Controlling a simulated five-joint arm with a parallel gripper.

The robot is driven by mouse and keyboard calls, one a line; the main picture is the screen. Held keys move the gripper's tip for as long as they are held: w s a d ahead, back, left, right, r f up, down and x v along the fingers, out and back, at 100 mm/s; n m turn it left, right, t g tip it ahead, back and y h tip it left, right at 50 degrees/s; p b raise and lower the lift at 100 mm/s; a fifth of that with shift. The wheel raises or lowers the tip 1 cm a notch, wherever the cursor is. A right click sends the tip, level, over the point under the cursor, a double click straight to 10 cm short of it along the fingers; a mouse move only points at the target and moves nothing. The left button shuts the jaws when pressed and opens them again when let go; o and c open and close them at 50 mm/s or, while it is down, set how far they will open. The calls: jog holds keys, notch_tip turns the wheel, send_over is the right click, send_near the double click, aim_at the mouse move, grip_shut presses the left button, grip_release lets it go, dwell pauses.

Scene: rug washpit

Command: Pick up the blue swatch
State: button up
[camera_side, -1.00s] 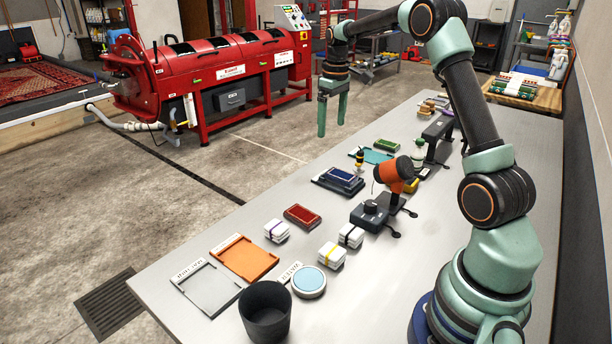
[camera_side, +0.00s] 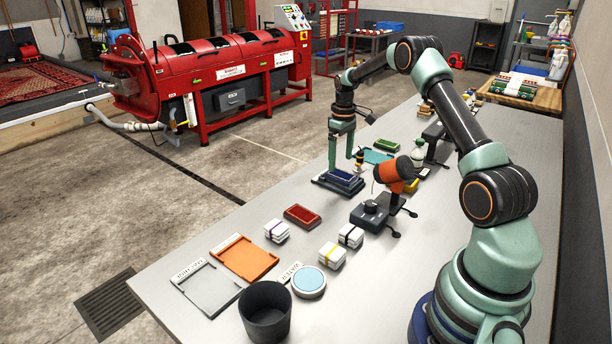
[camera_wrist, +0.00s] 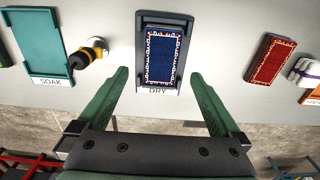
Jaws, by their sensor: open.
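The blue swatch (camera_wrist: 161,55) has a red and white patterned border and lies in a dark tray (camera_wrist: 144,40) labelled DRY. In the side view the blue swatch (camera_side: 342,177) shows in its dark tray (camera_side: 325,184) near the middle of the table's left edge. My gripper (camera_wrist: 158,82) is open and empty, its green fingers spread on either side of the tray's near end in the wrist view. In the side view my gripper (camera_side: 343,160) hangs over the tray with its fingers pointing down. I cannot tell the exact height of the fingertips above the swatch.
A yellow-and-black bottle (camera_wrist: 90,50) stands close by, between the dark tray and the teal SOAK tray (camera_wrist: 40,45). A red swatch (camera_wrist: 270,60) lies on the other side. An orange-headed device (camera_side: 396,172) stands right of the dark tray in the side view.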

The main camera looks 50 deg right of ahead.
aim_at(341, 174)
jog(key=f, duration=0.4)
jog(key=shift+s+f, duration=0.2)
jog(key=shift+s, duration=0.15)
